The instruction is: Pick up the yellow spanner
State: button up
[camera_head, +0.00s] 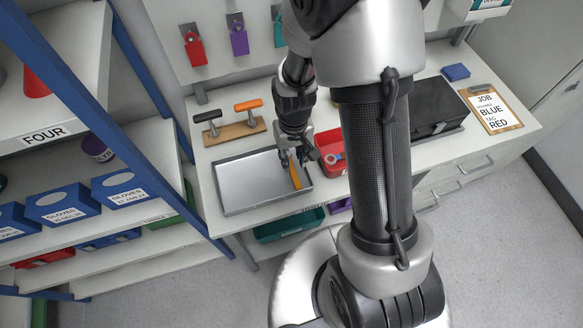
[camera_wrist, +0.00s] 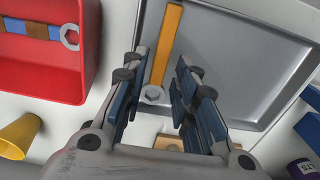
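The yellow spanner (camera_head: 295,172) lies in a shallow grey metal tray (camera_head: 240,192) on the workbench, near the tray's right side. In the wrist view the spanner (camera_wrist: 167,45) runs up the picture, with its grey ring end at the bottom. My gripper (camera_head: 296,158) is over the tray, partly hiding the spanner in the head view. In the wrist view my gripper (camera_wrist: 160,75) is open, its fingers to either side of the spanner with gaps showing. I cannot tell how far the fingertips are above the tray.
A red bin (camera_head: 330,165) holding another spanner (camera_wrist: 45,32) stands right of the tray. A wooden rack (camera_head: 234,131) with black- and orange-handled tools stands behind. A black case (camera_head: 425,112) and clipboard (camera_head: 492,108) are farther right. Blue-framed shelves (camera_head: 105,180) stand at left.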

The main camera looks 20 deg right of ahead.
aim_at(292, 168)
notch_tip(292, 168, down, 4)
jog(key=shift+w+a+f+b, duration=0.15)
jog(key=shift+f+b, duration=0.1)
jog(key=shift+b, duration=0.5)
jog(key=shift+r, duration=0.1)
jog(key=shift+c, duration=0.6)
grip_shut()
